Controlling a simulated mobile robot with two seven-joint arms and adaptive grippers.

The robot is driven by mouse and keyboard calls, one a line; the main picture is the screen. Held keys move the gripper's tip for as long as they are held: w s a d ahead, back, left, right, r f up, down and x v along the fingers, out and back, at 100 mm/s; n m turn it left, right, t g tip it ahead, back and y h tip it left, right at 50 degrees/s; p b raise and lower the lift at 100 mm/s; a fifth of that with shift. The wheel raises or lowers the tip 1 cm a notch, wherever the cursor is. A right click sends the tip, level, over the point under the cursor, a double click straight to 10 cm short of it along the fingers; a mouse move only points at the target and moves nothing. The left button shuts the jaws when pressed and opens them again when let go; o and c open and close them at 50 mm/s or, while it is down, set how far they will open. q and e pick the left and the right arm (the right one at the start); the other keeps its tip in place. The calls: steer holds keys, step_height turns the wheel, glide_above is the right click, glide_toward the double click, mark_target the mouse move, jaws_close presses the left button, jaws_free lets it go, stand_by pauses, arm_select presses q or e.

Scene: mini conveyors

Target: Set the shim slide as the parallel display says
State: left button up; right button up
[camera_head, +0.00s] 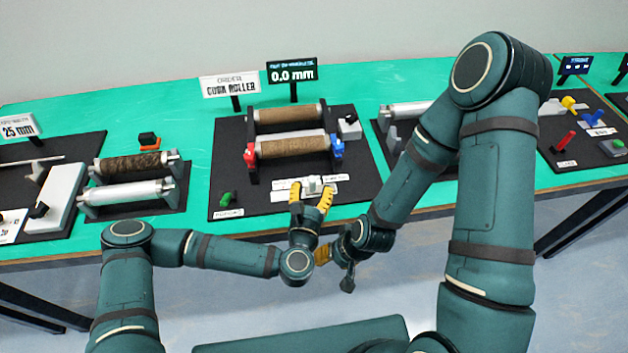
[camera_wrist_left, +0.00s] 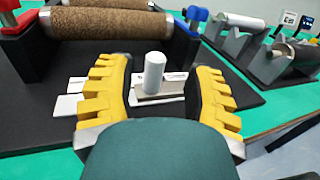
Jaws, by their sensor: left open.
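The shim slide is a white strip (camera_head: 283,184) with an upright light-grey knob (camera_head: 314,184) near the front of the middle black board. In the left wrist view the knob (camera_wrist_left: 155,72) stands on a small block between my open yellow fingers, apart from both. My left gripper (camera_head: 311,197) is open around the knob from the front. The black display (camera_head: 292,71) behind the board reads "0.0 mm"; its small heading is hard to read. The strip's markings are too small to read. My right gripper (camera_head: 335,258) hangs low before the table edge, partly hidden.
Two cork rollers (camera_head: 290,146) lie in a black frame with red and blue end pieces behind the slide. A white sign (camera_head: 229,85) reads "CORK ROLLER". A green knob (camera_head: 228,198) stands at the board's front left. Other roller stations (camera_head: 130,190) flank the board. My right arm crosses the right side.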

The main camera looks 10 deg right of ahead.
arm_select(q)
steer(key=v, duration=0.8)
steer(key=shift+s, duration=0.25)
